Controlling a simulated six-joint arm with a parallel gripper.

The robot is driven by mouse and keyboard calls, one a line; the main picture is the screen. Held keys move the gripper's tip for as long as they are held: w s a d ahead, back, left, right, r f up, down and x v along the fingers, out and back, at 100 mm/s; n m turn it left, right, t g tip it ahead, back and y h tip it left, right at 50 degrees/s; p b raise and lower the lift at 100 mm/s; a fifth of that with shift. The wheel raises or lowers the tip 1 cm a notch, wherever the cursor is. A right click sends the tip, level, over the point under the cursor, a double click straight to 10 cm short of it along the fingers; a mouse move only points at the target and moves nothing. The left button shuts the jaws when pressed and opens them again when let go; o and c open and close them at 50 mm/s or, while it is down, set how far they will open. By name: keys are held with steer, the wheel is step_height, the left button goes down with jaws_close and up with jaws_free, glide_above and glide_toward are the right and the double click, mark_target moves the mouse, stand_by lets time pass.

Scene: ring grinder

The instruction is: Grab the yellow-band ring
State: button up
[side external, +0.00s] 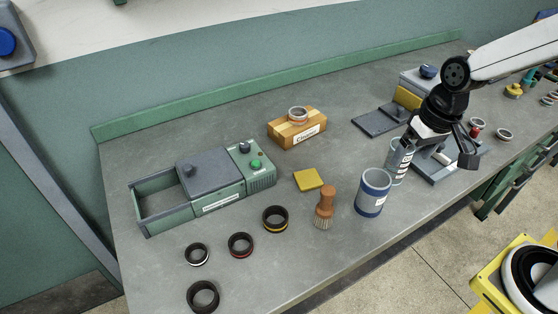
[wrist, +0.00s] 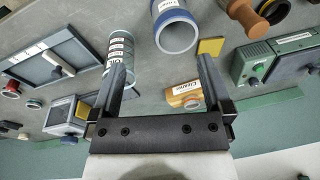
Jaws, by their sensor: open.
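The yellow-band ring (side external: 275,219) is a black ring with a yellow stripe. It lies flat on the grey bench in the side view, left of the brush. In the wrist view, a dark ring with a yellow edge (wrist: 272,17) shows at the top right, partly cut off and behind the brush handle. My gripper (side external: 437,157) is open and empty, far to the right of the ring, above the bench near a clear labelled tube. Its two fingers are spread apart in the wrist view (wrist: 163,66).
A red-band ring (side external: 240,245), a white-band ring (side external: 197,254) and a plain dark ring (side external: 203,296) lie nearby. The brush (side external: 325,207), blue-rimmed cup (side external: 373,192) and labelled tube (side external: 397,162) stand between ring and gripper. A green machine (side external: 205,185) is behind.

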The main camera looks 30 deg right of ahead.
steer(key=w+a+m+g+y, duration=0.6)
steer(key=w+a+m+y, duration=0.6)
steer(key=w+a, duration=0.3)
glide_toward(268, 226)
steer(key=shift+v, duration=0.95)
steer(key=shift+a+f, duration=0.1)
steer(key=shift+f, duration=0.3)
steer(key=shift+x, duration=3.9)
steer(key=shift+w+f, duration=0.15)
steer(key=c, duration=1.2)
